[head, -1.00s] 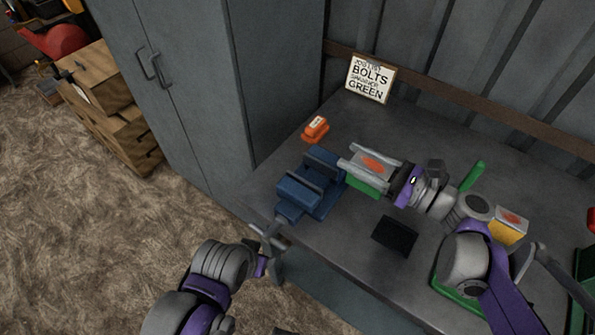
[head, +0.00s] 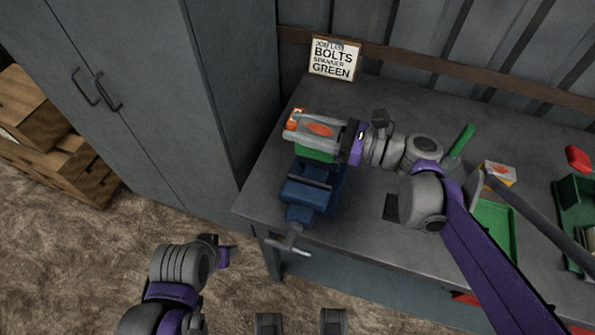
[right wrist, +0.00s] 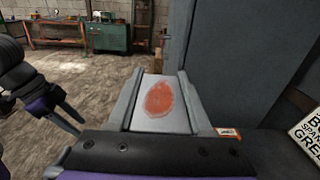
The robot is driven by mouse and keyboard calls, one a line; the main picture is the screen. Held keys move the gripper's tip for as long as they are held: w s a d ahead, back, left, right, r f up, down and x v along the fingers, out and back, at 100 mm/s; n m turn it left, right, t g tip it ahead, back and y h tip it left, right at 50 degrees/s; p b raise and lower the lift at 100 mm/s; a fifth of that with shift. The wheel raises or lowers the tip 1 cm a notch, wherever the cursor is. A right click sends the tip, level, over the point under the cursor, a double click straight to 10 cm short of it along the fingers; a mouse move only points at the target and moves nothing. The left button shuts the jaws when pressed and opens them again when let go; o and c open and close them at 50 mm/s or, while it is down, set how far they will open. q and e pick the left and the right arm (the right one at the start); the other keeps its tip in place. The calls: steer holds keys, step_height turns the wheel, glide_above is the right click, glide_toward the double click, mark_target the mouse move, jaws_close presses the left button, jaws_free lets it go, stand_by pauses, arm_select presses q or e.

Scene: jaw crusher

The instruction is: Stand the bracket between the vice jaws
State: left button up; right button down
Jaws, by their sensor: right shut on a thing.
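My right gripper (head: 318,129) is shut on the bracket (head: 315,155), which has a green side below the fingers and a pale top with an orange-red oval. In the right wrist view the pale face (right wrist: 160,100) fills the space between the fingers. The bracket is over the back of the blue vice (head: 311,192) in the head view and hides its rear part. I cannot tell whether they touch or how high it is. The vice stands at the bench's left front. My left gripper (head: 228,255) is off the bench, left of the vice; its opening is unclear.
A small orange box (head: 293,117) is partly hidden behind my right gripper; it shows in the right wrist view (right wrist: 228,133). A sign (head: 333,60) leans at the back. A green tray (head: 494,225) and a yellow box (head: 498,172) lie right. A cabinet (head: 140,80) stands left.

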steer(key=shift+w+a+f, duration=0.1)
steer(key=shift+a+f, duration=0.05)
steer(key=shift+f+b, duration=0.9)
steer(key=shift+f, duration=3.85)
steer(key=shift+f, duration=0.1)
steer(key=c, duration=0.8)
jaws_free()
steer(key=shift+f, duration=0.15)
steer(key=o, duration=0.5)
